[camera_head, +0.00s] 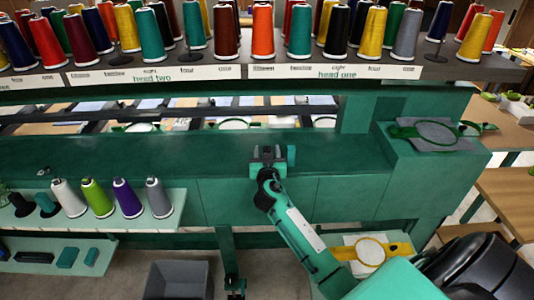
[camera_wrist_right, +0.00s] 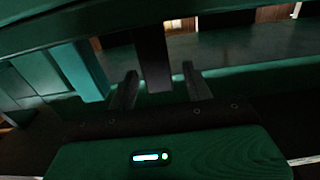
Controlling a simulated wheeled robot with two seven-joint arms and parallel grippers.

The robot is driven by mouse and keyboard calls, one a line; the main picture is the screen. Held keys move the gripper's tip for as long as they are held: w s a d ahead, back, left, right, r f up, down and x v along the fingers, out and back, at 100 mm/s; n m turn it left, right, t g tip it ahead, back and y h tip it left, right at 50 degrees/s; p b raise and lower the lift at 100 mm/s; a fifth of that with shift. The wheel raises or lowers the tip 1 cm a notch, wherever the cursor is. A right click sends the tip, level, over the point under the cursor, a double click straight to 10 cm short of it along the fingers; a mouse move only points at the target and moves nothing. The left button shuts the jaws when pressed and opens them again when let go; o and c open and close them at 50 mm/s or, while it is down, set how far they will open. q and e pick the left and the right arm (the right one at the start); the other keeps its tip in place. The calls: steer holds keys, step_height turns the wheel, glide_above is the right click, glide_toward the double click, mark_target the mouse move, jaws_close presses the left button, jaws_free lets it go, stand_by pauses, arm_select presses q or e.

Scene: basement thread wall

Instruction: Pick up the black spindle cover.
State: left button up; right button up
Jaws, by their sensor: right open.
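My right gripper (camera_head: 268,153) is over the green bench top in the head view. Its two fingers (camera_wrist_right: 160,90) are open and apart in the right wrist view. A dark upright block (camera_wrist_right: 153,58), which looks like the black spindle cover, stands between and beyond the fingertips, with a gap on each side. The head view shows little of it, since the gripper covers that spot. I cannot tell how deep it sits between the fingers. My left gripper is not in view.
A small green block (camera_head: 291,155) stands just right of the gripper. Rows of thread cones (camera_head: 151,37) line the rack above. A side shelf (camera_head: 160,222) holds more cones. A grey bin (camera_head: 178,281) is below.

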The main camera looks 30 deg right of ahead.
steer(key=shift+p+x, duration=0.35)
steer(key=shift+x, duration=1.05)
steer(key=c, duration=1)
steer(key=shift+c, duration=0.2)
